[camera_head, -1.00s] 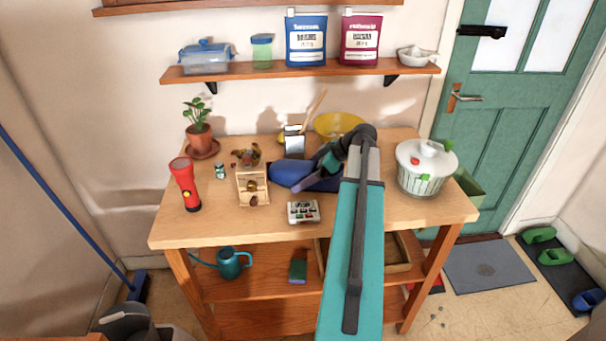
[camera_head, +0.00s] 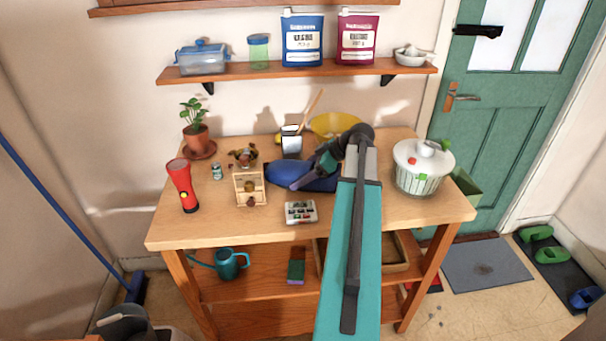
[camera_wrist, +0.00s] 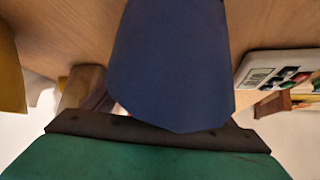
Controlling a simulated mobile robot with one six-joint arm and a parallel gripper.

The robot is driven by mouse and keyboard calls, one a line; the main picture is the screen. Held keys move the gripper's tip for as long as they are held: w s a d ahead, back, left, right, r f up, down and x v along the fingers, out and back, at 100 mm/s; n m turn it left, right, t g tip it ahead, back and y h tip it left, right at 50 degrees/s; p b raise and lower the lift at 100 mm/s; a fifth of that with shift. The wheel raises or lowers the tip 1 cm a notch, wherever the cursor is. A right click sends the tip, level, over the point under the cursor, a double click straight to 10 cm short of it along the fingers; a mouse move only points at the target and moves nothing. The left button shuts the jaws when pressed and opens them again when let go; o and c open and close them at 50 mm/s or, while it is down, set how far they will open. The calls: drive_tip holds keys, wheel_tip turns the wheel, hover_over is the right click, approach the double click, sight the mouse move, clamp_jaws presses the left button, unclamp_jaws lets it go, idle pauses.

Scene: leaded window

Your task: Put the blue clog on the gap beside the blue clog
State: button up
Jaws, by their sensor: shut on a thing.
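The blue clog (camera_head: 283,172) is at the middle of the wooden table, partly covered by my gripper and arm. My gripper (camera_head: 298,184) is shut on it; I cannot tell whether the clog touches the tabletop. In the wrist view the blue clog (camera_wrist: 172,65) fills the middle, in front of the gripper. The other blue clog (camera_head: 585,298) lies on a dark mat (camera_head: 562,276) on the floor at the far right. Green clogs (camera_head: 551,255) sit on the same mat, farther back. Bare mat shows beside the blue clog.
Around the held clog stand a calculator-like box (camera_head: 300,212), a small wooden rack (camera_head: 250,188), a white cup (camera_head: 291,142) and a yellow bowl (camera_head: 336,124). A white salad spinner (camera_head: 421,168) is on the right. A grey doormat (camera_head: 487,265) lies before the green door.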

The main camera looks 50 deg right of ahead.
sight(304, 165)
drive_tip(key=shift+r, duration=0.15)
drive_tip(key=shift+r+b, duration=0.65)
drive_tip(key=shift+r, duration=0.75)
drive_tip(key=s+b, duration=0.1)
drive_tip(key=s, duration=0.4)
drive_tip(key=s+r+b, duration=0.1)
drive_tip(key=s, duration=0.4)
drive_tip(key=s+r+b, duration=0.1)
drive_tip(key=s, duration=0.5)
drive_tip(key=shift+a+b, duration=0.2)
drive_tip(key=shift+b, duration=0.1)
